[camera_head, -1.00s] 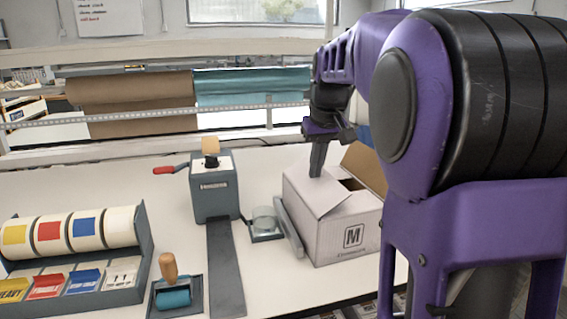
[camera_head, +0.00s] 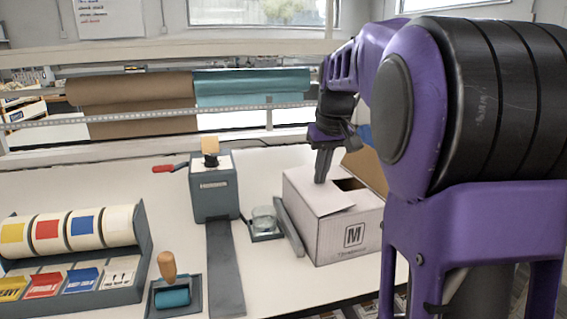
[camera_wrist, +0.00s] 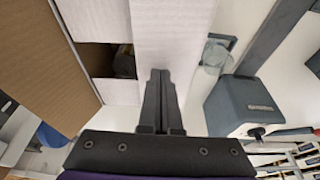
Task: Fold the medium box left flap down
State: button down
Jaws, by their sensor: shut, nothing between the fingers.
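The medium box (camera_head: 328,240) is a white carton marked "M" on the table's right part. Its left flap (camera_head: 312,196) lies about flat over the left part of the opening, and it also shows in the wrist view (camera_wrist: 172,40). The right flap (camera_head: 366,168) stands up and out, its brown inside showing in the wrist view (camera_wrist: 40,62). A dark gap (camera_wrist: 97,57) is open between the flaps. My gripper (camera_head: 320,180) is shut and empty, pointing down with its tips at the left flap. I cannot tell whether they press on it.
A grey dispenser with a red handle (camera_head: 213,190) stands left of the box, with a small glass jar (camera_head: 263,219) between. A grey bar (camera_head: 288,228) lies along the box's left side. A label rack (camera_head: 75,255) and roller tray (camera_head: 174,297) are further left.

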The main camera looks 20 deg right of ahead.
jog(key=shift+f, duration=0.3)
dwell(0.4)
dwell(0.3)
notch_tip(320, 180, up, 9)
jog(key=p, duration=0.8)
